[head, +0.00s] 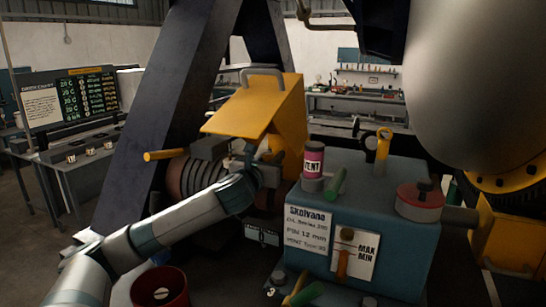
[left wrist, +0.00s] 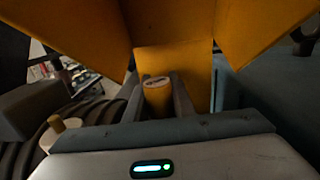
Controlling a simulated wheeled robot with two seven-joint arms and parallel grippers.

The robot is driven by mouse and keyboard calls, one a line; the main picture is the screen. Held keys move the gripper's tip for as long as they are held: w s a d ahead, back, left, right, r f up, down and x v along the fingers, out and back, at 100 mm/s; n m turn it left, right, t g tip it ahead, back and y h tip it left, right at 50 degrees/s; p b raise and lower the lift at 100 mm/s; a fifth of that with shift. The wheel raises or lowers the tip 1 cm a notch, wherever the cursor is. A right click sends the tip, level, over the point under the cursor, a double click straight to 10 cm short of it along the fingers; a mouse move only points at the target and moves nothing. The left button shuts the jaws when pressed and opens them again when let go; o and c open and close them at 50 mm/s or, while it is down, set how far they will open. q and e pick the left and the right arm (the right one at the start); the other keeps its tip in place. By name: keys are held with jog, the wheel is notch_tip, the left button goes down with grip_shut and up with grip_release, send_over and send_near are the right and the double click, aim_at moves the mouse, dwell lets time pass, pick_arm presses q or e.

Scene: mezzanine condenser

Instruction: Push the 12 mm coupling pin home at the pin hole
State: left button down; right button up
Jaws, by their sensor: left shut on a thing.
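My left gripper (head: 260,168) reaches in under the raised yellow guard (head: 255,105), beside the dark ribbed machine (head: 190,178). In the left wrist view, the left gripper (left wrist: 160,96) is shut around an orange-yellow cylinder with a pale, marked end face, which looks like the coupling pin (left wrist: 157,88). One finger lies on each side of it. The guard's yellow panels (left wrist: 172,60) stand close behind and above. The pin hole is not visible, so I cannot tell how deep the pin sits. My right gripper is in neither view.
A blue-grey box (head: 380,215) stands right of the gripper, carrying a pink can (head: 313,160), a green cylinder (head: 336,183) and a red lidded cap (head: 420,198). A yellow rod (head: 165,155) sticks out left of the guard. A red bucket (head: 160,288) stands below the arm.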

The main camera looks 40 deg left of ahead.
pick_arm(q)
jog(key=shift+f, duration=0.4)
jog(key=c, duration=1.4)
grip_release()
jog(key=shift+c, duration=0.2)
